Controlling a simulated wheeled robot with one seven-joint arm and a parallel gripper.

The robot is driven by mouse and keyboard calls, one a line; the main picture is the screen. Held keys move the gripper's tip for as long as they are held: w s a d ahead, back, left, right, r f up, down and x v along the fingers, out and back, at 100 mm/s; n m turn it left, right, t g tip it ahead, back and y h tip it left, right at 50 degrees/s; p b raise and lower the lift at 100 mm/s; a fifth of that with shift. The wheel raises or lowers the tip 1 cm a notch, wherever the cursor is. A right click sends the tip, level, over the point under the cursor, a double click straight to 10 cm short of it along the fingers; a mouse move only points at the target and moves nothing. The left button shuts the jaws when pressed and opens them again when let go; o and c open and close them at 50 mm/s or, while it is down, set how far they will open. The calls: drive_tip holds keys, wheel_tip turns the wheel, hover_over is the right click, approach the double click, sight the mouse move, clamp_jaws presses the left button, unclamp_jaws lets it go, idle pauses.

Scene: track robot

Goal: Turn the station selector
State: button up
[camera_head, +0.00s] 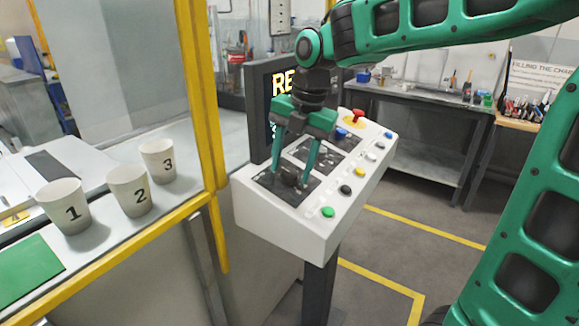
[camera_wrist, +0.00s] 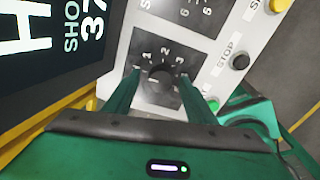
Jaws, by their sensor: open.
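The station selector (camera_head: 291,175) is a black rotary knob on a dark plate at the near end of the white control panel (camera_head: 315,226). In the wrist view the knob (camera_wrist: 158,78) shows with the numbers 1, 2 and 3 around it. My green gripper (camera_head: 292,176) points down over the selector. Its fingers are apart, one on each side of the knob. In the wrist view the gripper (camera_wrist: 163,90) also has its two fingers left and right of the knob. I cannot tell whether either finger touches it.
Cups marked 1 (camera_head: 63,206), 2 (camera_head: 129,189) and 3 (camera_head: 158,160) stand left, beyond a yellow frame (camera_head: 203,90).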

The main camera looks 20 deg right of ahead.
drive_tip(key=shift+f, duration=0.2)
drive_tip(key=c, duration=1)
drive_tip(key=shift+c, duration=0.2)
